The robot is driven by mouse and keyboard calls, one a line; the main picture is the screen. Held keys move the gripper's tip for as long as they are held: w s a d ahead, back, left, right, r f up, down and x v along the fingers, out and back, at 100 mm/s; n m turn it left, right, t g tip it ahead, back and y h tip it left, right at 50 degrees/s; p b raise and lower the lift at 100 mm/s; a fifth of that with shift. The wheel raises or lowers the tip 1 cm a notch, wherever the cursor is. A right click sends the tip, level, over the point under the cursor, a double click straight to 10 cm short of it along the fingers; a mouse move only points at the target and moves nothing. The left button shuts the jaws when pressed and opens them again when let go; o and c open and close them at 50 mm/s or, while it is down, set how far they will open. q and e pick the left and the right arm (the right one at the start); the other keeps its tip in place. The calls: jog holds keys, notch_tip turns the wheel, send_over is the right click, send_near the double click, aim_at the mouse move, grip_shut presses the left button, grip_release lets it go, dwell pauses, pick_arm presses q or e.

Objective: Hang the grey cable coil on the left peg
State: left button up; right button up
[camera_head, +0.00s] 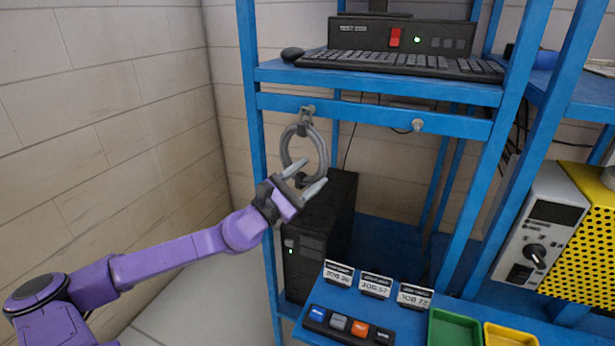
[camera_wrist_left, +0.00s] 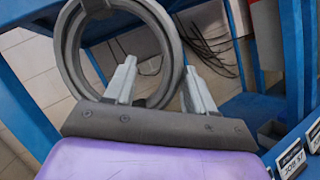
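The grey cable coil (camera_head: 322,150) hangs upright at the left peg (camera_head: 308,111) on the blue crossbar. Its top tie is at the peg; the exact seating is partly hidden. My left gripper (camera_head: 305,178) is open, with its two fingers apart near the lower part of the coil. The coil's dark lower tie shows near the fingertips. In the left wrist view the coil (camera_wrist_left: 67,48) stands beyond the spread fingers (camera_wrist_left: 160,85), and I see no grip on it. My right gripper is in neither view.
The right peg (camera_head: 417,125) is bare. A keyboard (camera_head: 400,63) and test box (camera_head: 400,37) stand on the shelf above. A black computer tower (camera_head: 335,215) stands below the coil. Card holders (camera_head: 375,285), a button strip (camera_head: 348,326) and bins (camera_head: 455,328) occupy the lower shelf.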

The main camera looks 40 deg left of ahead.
pick_arm(q)
jog(key=shift+f, duration=0.1)
jog(key=shift+s+f, duration=0.1)
jog(key=shift+s, duration=0.15)
jog(key=b+v, duration=0.3)
jog(key=v, duration=0.7)
jog(key=shift+a, duration=0.1)
